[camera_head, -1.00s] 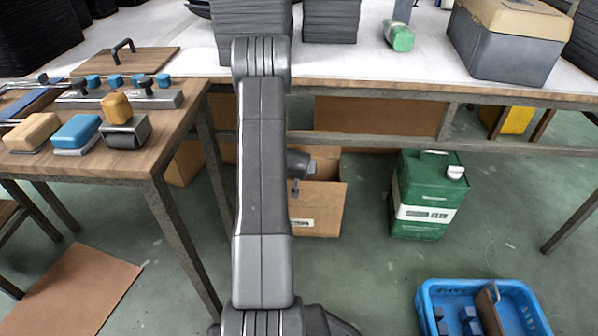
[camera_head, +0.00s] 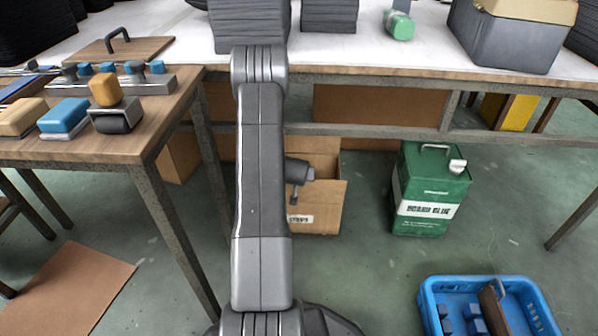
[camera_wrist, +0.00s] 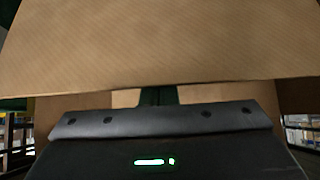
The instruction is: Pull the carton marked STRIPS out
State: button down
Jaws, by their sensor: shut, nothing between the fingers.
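The brown carton (camera_head: 322,203) stands on the floor under the long table, its top open. A white label with dark print shows low on its front; my arm hides part of it and I cannot read it fully. My gripper (camera_head: 293,198) is shut and empty, at the upper front of the carton, with its tip pointing down. I cannot tell whether it touches the carton. In the wrist view a broad cardboard panel (camera_wrist: 165,45) fills the top, just beyond my gripper (camera_wrist: 157,97).
A green glue can (camera_head: 430,190) stands right of the carton. A blue crate (camera_head: 430,292) with dark blocks lies at the front right. A side table (camera_head: 150,150) stands on the left, a brown sheet (camera_head: 75,290) on the floor below. Floor between carton and crate is clear.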

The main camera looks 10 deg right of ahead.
jog(key=shift+s+a+f, duration=0.15)
jog(key=shift+s+a, duration=0.1)
jog(key=shift+s, duration=0.6)
jog(key=shift+s+a+f, duration=0.1)
jog(key=shift+s+a, duration=0.15)
jog(key=shift+s, duration=0.6)
jog(key=shift+s+a+f, duration=0.15)
jog(key=shift+s+a, duration=0.1)
jog(key=shift+s, duration=0.6)
jog(key=shift+s+f, duration=0.1)
jog(key=p+v, duration=0.3)
jog(key=v, duration=0.4)
jog(key=shift+r, duration=0.35)
jog(key=shift+s, duration=0.1)
notch_tip(320, 180, down, 7)
jog(key=w+b, duration=0.3)
jog(key=shift+d, duration=0.4)
